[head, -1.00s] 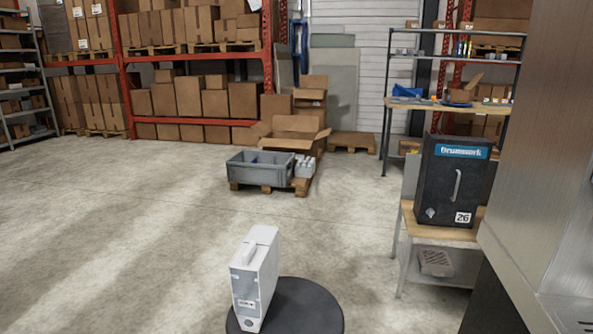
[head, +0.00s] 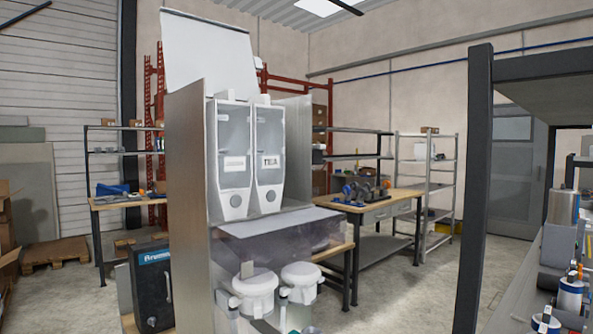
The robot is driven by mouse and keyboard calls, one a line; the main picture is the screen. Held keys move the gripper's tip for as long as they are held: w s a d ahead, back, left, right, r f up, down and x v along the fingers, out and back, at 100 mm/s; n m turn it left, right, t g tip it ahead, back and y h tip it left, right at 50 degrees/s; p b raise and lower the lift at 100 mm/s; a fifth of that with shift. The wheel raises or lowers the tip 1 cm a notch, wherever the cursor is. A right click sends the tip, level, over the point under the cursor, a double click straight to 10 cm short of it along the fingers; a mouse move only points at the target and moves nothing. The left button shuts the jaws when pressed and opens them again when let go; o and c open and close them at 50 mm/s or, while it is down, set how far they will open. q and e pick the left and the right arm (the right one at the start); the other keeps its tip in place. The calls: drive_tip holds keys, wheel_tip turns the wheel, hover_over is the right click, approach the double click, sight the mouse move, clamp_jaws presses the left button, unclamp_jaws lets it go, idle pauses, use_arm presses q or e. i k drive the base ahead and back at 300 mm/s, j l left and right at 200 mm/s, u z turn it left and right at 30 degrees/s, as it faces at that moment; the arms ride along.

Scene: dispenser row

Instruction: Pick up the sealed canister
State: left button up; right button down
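Two tall white-framed canisters with clear panels stand side by side in a steel dispenser. The left canister (head: 233,160) has a label too small to read. The right canister (head: 268,155) has a label I cannot read surely. Each has a round grey spot low on its front. I cannot tell whether either is sealed. The slim white canister on the round black stand from the earlier view is not in view now. Neither of my grippers is in view.
The dispenser cabinet (head: 187,200) has a raised lid (head: 208,50). Two white rounded units (head: 255,288) sit at its lower front. A black case (head: 153,290) stands left. A dark post (head: 475,190) and cluttered bench (head: 530,275) are at right. A workbench (head: 375,208) stands behind.

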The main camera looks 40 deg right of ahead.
sight(229, 121)
drive_tip(key=z, duration=1.05)
